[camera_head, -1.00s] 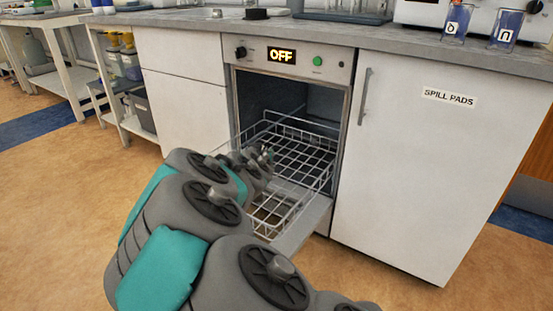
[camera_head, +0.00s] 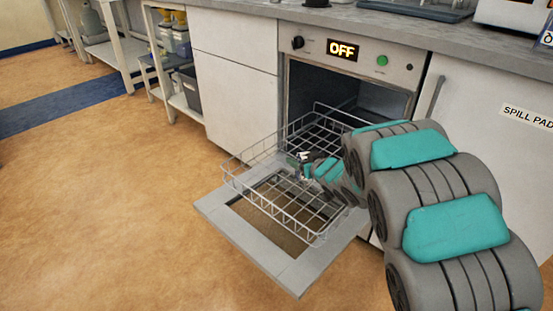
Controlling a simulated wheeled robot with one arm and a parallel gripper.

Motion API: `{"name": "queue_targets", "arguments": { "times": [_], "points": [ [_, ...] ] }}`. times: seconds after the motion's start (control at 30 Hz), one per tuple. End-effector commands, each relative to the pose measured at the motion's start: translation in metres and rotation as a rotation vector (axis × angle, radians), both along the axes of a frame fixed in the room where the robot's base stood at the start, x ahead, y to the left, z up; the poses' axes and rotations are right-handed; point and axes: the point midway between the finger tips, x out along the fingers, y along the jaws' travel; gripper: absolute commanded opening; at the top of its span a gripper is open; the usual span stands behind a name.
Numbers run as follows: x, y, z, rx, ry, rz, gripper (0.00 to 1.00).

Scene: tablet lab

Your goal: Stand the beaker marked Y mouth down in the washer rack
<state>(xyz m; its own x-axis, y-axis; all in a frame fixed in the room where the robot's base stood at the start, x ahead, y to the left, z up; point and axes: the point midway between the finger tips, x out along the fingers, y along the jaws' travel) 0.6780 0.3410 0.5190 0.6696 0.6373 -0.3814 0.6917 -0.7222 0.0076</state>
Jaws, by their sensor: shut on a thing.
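My gripper (camera_head: 306,164) is over the middle of the wire washer rack (camera_head: 281,207), reaching in from the right. It is shut on a small glassy thing with a white and dark patch, which looks like a beaker. It is too small to read a mark on it or to tell which way its mouth faces. I cannot tell whether it touches the rack wires. The rack is pulled out over the lowered washer door (camera_head: 244,242). The washer (camera_head: 352,62) shows OFF on its display. My arm covers the right side of the rack.
A white cabinet marked SPILL PADS (camera_head: 490,140) stands right of the washer. White drawers (camera_head: 236,85) stand to its left. The grey counter (camera_head: 440,38) runs above, with a tray (camera_head: 420,9). The floor (camera_head: 110,200) at left is clear.

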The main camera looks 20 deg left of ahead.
Motion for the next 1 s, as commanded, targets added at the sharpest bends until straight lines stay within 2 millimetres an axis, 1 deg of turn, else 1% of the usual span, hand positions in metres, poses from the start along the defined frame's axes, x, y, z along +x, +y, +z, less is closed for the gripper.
{"name": "queue_targets", "arguments": {
  "times": [0.03, 0.1, 0.2, 0.3, 0.43, 0.67, 1.0],
  "points": [
    [-0.004, 0.017, 0.000, 0.006, 0.002, 0.054, 0.04],
    [-0.011, 0.035, -0.003, 0.005, 0.000, 0.124, 0.04],
    [-0.021, 0.055, -0.007, 0.003, 0.002, 0.204, 0.04],
    [-0.026, 0.066, -0.009, 0.002, -0.001, 0.255, 0.03],
    [-0.030, 0.072, -0.011, 0.000, -0.003, 0.283, 0.03],
    [-0.031, 0.072, -0.021, -0.001, -0.001, 0.285, 0.03],
    [-0.031, 0.071, -0.046, -0.003, 0.002, 0.284, 0.03]
  ]
}}
